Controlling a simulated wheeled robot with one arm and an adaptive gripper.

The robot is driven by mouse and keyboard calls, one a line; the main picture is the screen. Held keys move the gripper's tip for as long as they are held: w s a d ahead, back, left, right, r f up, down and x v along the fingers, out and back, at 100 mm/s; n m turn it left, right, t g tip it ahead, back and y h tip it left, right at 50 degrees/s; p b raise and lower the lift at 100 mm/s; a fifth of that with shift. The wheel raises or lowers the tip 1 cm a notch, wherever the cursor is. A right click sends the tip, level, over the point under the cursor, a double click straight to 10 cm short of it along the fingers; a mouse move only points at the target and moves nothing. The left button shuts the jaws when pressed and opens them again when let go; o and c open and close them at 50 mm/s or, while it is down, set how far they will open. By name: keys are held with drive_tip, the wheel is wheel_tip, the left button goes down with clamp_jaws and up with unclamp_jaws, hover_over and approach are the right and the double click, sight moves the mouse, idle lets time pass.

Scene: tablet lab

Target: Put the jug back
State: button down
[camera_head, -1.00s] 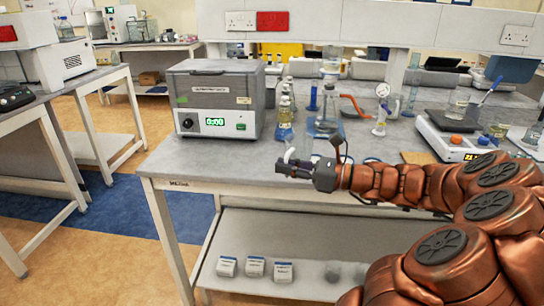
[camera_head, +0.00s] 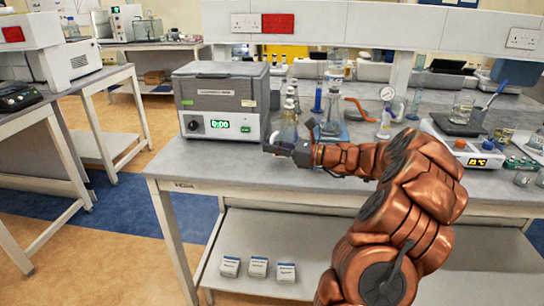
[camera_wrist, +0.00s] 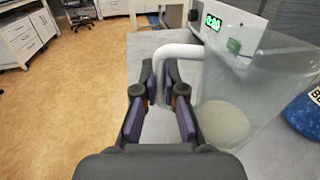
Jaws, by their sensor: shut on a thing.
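The jug (camera_wrist: 250,88) is a clear, translucent vessel with a white handle (camera_wrist: 178,50). It fills the right of the wrist view, and its pale round base shows inside. My gripper (camera_wrist: 160,85) is shut on the handle, on the jug's left side. In the head view my gripper (camera_head: 275,147) is at the bench (camera_head: 190,157), in front of the glassware and right of the grey box. The jug is hard to pick out there, against the glassware and behind my gripper. I cannot tell whether its base touches the bench.
The grey box with a green display (camera_head: 221,101) stands close to the left. A hot plate (camera_head: 466,146) is at right. The bench's front left is clear.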

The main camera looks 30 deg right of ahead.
sight(273, 155)
drive_tip(key=shift+w+f, duration=0.15)
drive_tip(key=shift+f, duration=1.6)
drive_tip(key=shift+f, duration=0.15)
drive_tip(key=c, duration=1.3)
unclamp_jaws()
drive_tip(key=shift+o, duration=0.2)
drive_tip(key=shift+s+d, duration=0.2)
drive_tip(key=v, duration=1.1)
drive_tip(key=shift+s+d, duration=0.2)
drive_tip(key=shift+s, duration=0.05)
